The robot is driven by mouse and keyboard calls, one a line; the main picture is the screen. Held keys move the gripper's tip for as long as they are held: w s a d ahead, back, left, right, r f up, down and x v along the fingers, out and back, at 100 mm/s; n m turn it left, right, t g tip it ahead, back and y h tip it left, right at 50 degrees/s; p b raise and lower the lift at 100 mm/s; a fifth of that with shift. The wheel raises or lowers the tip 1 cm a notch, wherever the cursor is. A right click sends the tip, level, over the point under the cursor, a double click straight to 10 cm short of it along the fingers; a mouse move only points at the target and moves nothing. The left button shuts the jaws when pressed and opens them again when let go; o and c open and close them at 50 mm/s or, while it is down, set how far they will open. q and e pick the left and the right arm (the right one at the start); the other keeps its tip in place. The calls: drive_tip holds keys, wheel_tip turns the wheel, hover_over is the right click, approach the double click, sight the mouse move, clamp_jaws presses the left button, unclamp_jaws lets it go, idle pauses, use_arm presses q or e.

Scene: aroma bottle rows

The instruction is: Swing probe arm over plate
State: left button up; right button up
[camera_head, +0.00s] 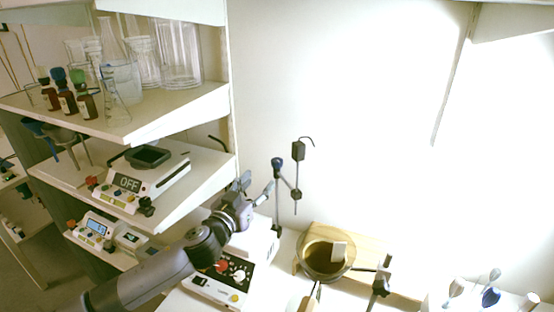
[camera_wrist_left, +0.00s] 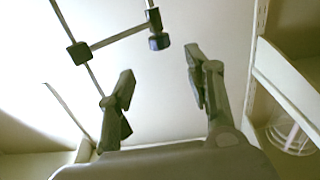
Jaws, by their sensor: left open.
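The probe arm (camera_head: 287,184) is a thin crossbar on an upright post, with a thin vertical rod and a dark block at its right end. In the left wrist view the crossbar (camera_wrist_left: 119,39) runs between two dark clamps, beyond the fingertips. The hot plate (camera_head: 222,281) is a white unit with a red knob on its front panel; my left arm partly hides its top. My left gripper (camera_head: 261,191) is just left of the post. Its fingers (camera_wrist_left: 158,80) are apart with nothing between them. My right gripper does not show.
A glass bowl of brown liquid (camera_head: 325,256) stands on a wooden board right of the hot plate. Shelves (camera_head: 150,115) with glassware, small brown bottles and an "OFF" device (camera_head: 127,183) stand at left. A dark clamp (camera_head: 380,282) stands right of the bowl.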

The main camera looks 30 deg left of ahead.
sight(274, 165)
use_arm(q)
drive_tip(key=w+p, duration=0.1)
drive_tip(key=w, duration=0.5)
drive_tip(key=shift+w+a+r+p, duration=0.1)
drive_tip(key=shift+w+r+p, duration=0.1)
drive_tip(key=shift+p, duration=0.15)
drive_tip(key=w, duration=0.2)
drive_tip(key=w+p, duration=0.1)
drive_tip(key=w, duration=0.1)
drive_tip(key=shift+w+f, duration=0.2)
drive_tip(key=shift+w, duration=0.7)
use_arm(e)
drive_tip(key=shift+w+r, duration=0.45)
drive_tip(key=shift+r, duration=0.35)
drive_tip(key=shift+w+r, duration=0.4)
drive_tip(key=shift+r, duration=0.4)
use_arm(q)
clamp_jaws()
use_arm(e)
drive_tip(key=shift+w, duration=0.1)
